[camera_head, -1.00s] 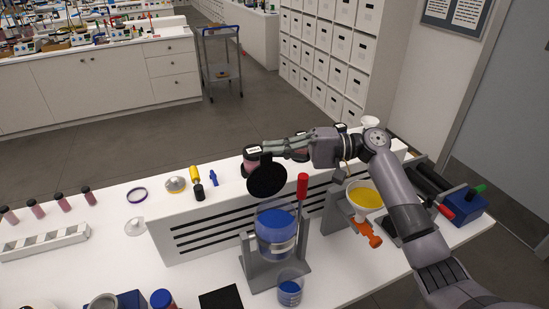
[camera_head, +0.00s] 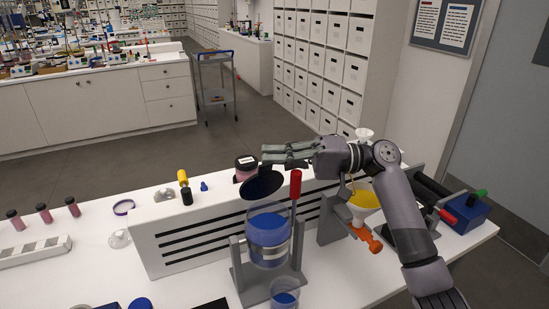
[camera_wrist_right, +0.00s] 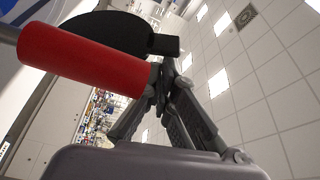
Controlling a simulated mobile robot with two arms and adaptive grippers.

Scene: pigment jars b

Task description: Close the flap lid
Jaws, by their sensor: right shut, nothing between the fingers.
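The flap lid (camera_head: 263,185) is a black disc, raised and tilted open above the clear drum (camera_head: 269,247), which holds blue pigment in a grey stand. The lid also shows dark in the right wrist view (camera_wrist_right: 120,32). My right gripper (camera_head: 266,154) is shut and empty, just above and behind the lid's upper edge. In the right wrist view its fingers (camera_wrist_right: 160,85) are close to the lid; I cannot tell whether they touch. My left gripper is not in view.
A red handle (camera_head: 296,183) stands upright beside the drum, close under my right arm; it looms large in the wrist view (camera_wrist_right: 85,60). A dark-lidded jar (camera_head: 245,172) stands behind. A funnel with yellow powder (camera_head: 363,201) is at right, and a blue-filled beaker (camera_head: 285,297) in front.

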